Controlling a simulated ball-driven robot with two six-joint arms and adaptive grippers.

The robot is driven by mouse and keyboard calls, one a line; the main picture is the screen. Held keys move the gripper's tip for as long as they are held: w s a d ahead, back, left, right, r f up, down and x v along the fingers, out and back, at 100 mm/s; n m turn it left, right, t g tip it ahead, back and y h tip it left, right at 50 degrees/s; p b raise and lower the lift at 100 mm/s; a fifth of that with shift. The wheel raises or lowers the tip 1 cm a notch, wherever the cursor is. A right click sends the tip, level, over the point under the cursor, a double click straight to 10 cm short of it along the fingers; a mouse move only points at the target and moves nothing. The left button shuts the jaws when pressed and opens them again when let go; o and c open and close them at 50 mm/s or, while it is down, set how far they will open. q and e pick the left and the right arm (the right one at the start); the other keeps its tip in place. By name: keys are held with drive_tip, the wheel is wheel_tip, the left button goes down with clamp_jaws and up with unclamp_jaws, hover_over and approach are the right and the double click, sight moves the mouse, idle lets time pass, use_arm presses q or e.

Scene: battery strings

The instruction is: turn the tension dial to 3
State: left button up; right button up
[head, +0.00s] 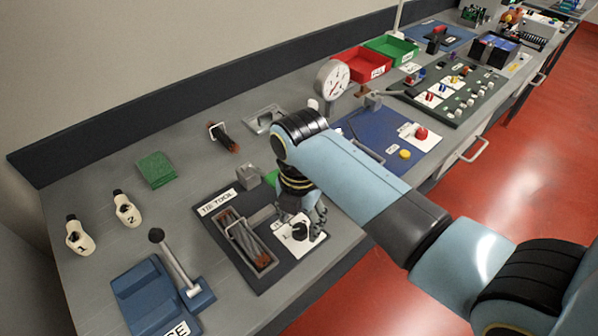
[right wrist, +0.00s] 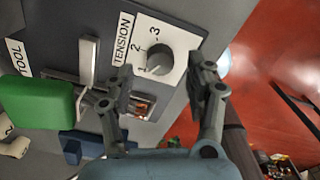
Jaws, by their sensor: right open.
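The tension dial (right wrist: 158,60) is a dark grey round knob on a white plate marked TENSION, with the numbers 1, 2 and 3 around it. I cannot tell for sure which number it points at. My right gripper (right wrist: 160,70) is open and empty, pointing down at the panel. In the right wrist view its fingers show on either side of the dial, apart from it. My left gripper is not in view.
A metal frame with a brown coil (head: 258,259) lies on the panel left of the dial. A blue lever base (head: 150,300) is at front left. The bench edge and red floor lie to the right.

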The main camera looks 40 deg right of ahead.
sight(300, 232)
drive_tip(key=shift+f, duration=1.25)
clamp_jaws()
